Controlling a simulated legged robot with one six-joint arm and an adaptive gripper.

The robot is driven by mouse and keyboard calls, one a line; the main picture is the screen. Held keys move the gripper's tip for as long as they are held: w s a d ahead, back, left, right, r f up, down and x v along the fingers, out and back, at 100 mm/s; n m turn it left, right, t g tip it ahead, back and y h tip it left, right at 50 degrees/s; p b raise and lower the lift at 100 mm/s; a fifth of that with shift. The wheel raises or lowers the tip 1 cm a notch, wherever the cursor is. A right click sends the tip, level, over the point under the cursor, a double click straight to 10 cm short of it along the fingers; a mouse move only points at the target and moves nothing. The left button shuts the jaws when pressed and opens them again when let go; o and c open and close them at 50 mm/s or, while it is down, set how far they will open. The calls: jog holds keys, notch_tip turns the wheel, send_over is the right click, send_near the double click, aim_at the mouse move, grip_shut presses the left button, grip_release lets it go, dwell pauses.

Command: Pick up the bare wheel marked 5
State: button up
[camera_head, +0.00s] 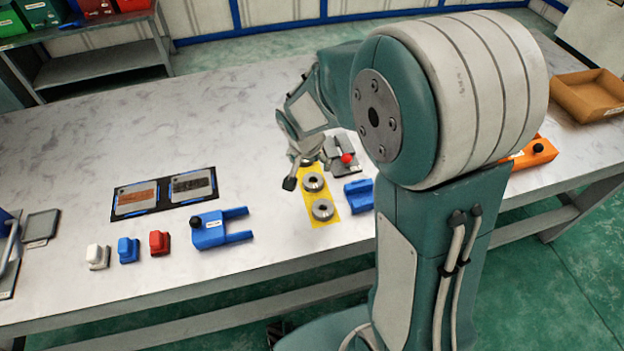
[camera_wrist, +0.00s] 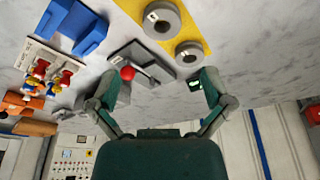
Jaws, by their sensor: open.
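Grey ring-shaped wheels lie on a yellow mat (camera_head: 333,219). In the head view, one wheel (camera_head: 322,209) is nearest the front edge and another wheel (camera_head: 313,182) is behind it. A further one is mostly hidden by my gripper (camera_head: 299,172). The wrist view shows two wheels, one at the top (camera_wrist: 162,20) and one lower (camera_wrist: 189,50). Small marks show on them, but I cannot read which is 5.
A grey fixture with a red knob (camera_head: 346,158) and a blue block (camera_head: 358,195) stand close to the mat's right. A blue fork-shaped part (camera_head: 220,228) and small white, blue and red blocks lie left. A brown tray (camera_head: 590,95) is far right.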

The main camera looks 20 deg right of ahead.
send_over(313, 183)
jog(key=s, duration=0.2)
jog(key=f, duration=0.5)
jog(key=shift+a+f, duration=0.4)
jog(key=x, duration=0.5)
jog(key=shift+w+a, duration=0.1)
jog(key=shift+w, duration=0.05)
jog(key=c, duration=1.1)
